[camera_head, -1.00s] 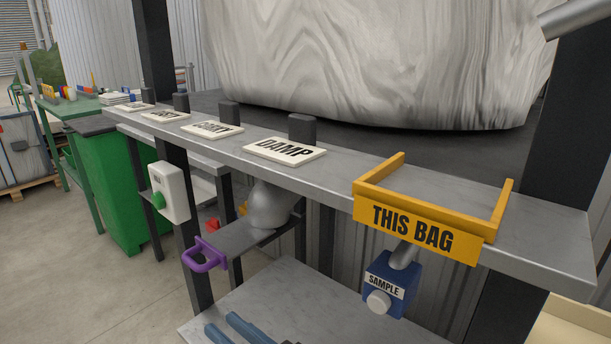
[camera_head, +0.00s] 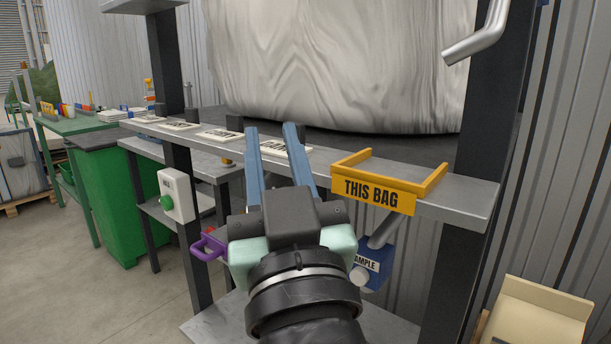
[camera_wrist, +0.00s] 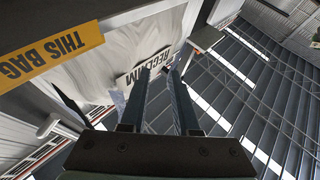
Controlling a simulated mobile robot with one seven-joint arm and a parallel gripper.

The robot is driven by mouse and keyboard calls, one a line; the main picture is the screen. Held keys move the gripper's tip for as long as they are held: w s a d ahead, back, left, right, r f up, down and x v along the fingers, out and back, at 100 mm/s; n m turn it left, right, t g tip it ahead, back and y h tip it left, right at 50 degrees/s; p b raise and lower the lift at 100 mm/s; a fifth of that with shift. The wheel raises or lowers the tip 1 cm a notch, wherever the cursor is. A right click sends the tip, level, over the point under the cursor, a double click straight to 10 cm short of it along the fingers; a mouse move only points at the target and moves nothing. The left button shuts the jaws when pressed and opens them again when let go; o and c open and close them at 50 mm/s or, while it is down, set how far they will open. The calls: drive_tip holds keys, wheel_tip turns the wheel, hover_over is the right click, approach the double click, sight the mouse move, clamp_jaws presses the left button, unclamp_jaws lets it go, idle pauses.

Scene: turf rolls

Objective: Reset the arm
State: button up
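My gripper (camera_head: 272,150) stands raised in the middle of the head view, in front of the grey shelf (camera_head: 470,197). Its two blue fingers are apart and point up, with nothing between them. In the wrist view my gripper (camera_wrist: 165,85) is also open and empty. The fingers hide part of the row of white label plates on the shelf.
A yellow "THIS BAG" bracket (camera_head: 375,194) sits on the shelf right of my gripper; it also shows in the wrist view (camera_wrist: 45,52). A blue sample box (camera_head: 378,262), a purple handle (camera_head: 207,246) and a green-button box (camera_head: 178,195) are close by. A large pale bag (camera_head: 340,70) is behind.

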drive_tip(key=s+d+r+m+t+h+p, duration=0.1)
drive_tip(key=s+r+m+t+h+p, duration=0.1)
drive_tip(key=s+r, duration=0.4)
drive_tip(key=s+d+r+m+t+h+p, duration=0.1)
drive_tip(key=s+d+r+t+h+p, duration=0.15)
drive_tip(key=r, duration=0.55)
wheel_tip(320, 180, up, 25)
drive_tip(key=p, duration=2.4)
drive_tip(key=shift+s+a, duration=0.2)
drive_tip(key=shift+a, duration=0.15)
